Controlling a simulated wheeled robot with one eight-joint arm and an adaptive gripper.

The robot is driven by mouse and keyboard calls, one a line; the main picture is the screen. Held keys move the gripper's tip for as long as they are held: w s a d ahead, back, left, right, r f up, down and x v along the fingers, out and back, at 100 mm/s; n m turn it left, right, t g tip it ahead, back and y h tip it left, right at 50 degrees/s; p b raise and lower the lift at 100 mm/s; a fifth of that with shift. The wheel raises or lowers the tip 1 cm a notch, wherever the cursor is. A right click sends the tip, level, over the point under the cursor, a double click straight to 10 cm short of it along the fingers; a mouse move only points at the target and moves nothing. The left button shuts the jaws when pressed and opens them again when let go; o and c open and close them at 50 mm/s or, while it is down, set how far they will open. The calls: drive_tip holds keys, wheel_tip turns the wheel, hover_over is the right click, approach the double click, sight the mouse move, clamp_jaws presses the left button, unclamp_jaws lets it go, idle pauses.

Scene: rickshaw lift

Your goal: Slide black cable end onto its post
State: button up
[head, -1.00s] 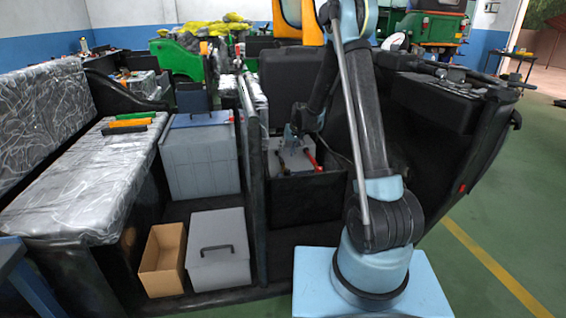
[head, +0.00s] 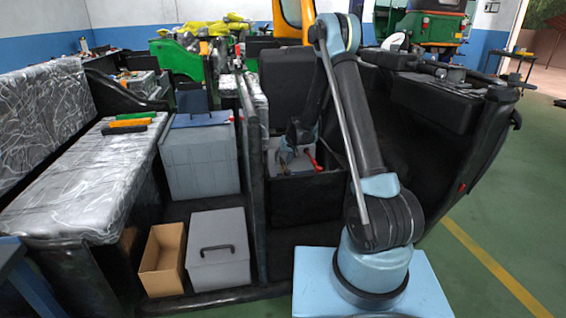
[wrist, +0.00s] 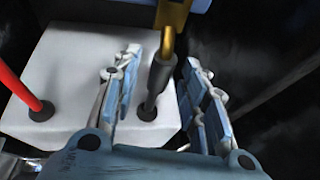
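In the wrist view a pale grey-white battery (wrist: 75,62) fills the left and middle. A black cable end (wrist: 161,78), a dark sleeve with a brass-coloured piece (wrist: 173,22) above it, stands slightly tilted over a dark round spot on the battery top. I cannot tell whether it sits on its post, which is hidden. My gripper (wrist: 160,82) is open, with one blue-padded finger on each side of the sleeve and visible gaps. A red cable (wrist: 14,78) ends in a black boot at left. In the head view my gripper (head: 286,157) reaches down into the black battery box (head: 308,200).
The black box walls surround the battery closely. A dark upright panel (head: 250,170) stands left of it, and a black seat back (head: 287,85) behind. Grey toolboxes (head: 200,160) and an open cardboard box (head: 162,260) are further left. Green floor is clear at right.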

clamp_jaws()
drive_tip(key=shift+s+d, duration=0.25)
drive_tip(key=shift+s, duration=0.5)
drive_tip(key=shift+s+d, duration=0.2)
drive_tip(key=shift+s, duration=0.6)
drive_tip(key=shift+s+d, duration=0.25)
drive_tip(key=shift+s, duration=0.5)
unclamp_jaws()
drive_tip(key=shift+r, duration=0.15)
drive_tip(key=v, duration=1.1)
drive_tip(key=shift+d+r, duration=0.15)
drive_tip(key=shift+r, duration=0.1)
drive_tip(key=shift+s, duration=0.1)
